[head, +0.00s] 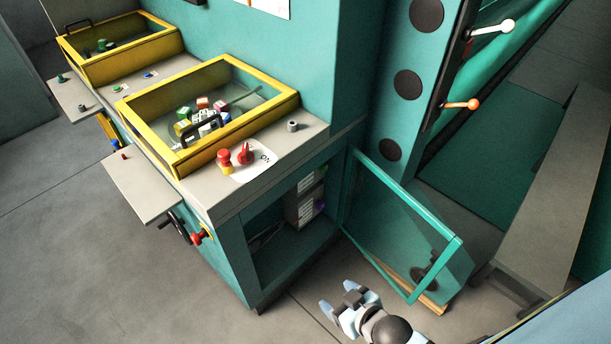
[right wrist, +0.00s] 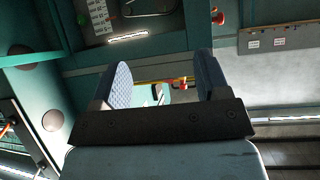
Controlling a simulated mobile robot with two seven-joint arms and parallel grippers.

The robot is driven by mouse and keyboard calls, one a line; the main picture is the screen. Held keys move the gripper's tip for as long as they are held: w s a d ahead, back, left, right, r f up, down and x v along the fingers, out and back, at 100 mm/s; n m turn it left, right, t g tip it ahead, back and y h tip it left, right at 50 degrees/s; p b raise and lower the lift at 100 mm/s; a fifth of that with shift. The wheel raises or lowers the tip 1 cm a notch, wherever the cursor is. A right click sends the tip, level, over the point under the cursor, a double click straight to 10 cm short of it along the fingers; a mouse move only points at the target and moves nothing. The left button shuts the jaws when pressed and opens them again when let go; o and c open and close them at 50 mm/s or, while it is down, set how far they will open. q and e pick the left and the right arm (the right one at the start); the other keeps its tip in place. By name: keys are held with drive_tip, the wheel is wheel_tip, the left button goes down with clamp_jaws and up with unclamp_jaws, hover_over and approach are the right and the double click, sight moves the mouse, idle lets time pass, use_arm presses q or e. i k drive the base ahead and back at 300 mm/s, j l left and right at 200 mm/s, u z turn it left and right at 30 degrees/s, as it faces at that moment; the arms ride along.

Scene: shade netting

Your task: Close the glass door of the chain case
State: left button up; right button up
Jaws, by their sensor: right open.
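The glass door (head: 405,228) of the case is a teal-framed pane hinged at the right side of the cabinet opening. It stands swung out, well away from the opening. The case interior (head: 268,232) shows through the opening, with small boxes (head: 305,203) on the right inside. My right gripper (head: 338,299) is open and empty, in front of the case and to the left of the door's free lower corner, apart from it in the picture. Its two fingers also show in the right wrist view (right wrist: 166,84), with nothing held between them. My left gripper is out of view.
A grey worktop (head: 310,143) with a yellow-framed glass lid (head: 140,125) and red knobs is above the case. A grey side shelf (head: 140,188) and a handwheel (head: 174,226) stick out at left. Behind the door are a wooden piece (head: 433,303) and machinery. The floor at front left is clear.

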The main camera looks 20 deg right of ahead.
sight(432, 270)
drive_tip(key=l+u, duration=0.1)
drive_tip(key=l, duration=0.45)
drive_tip(key=k+l+u, duration=0.1)
drive_tip(key=l, duration=0.4)
drive_tip(key=k+l+u, duration=0.1)
drive_tip(key=l, duration=0.4)
drive_tip(key=k+l, duration=0.2)
drive_tip(key=l, duration=0.35)
drive_tip(key=k+l+u, duration=0.15)
drive_tip(key=l, duration=0.35)
drive_tip(key=k+l+u, duration=0.1)
drive_tip(key=l, duration=0.4)
drive_tip(key=k+l+u, duration=0.1)
drive_tip(key=l, duration=0.35)
drive_tip(key=k+l+u, duration=0.1)
drive_tip(key=k+l, duration=0.15)
drive_tip(key=l, duration=0.25)
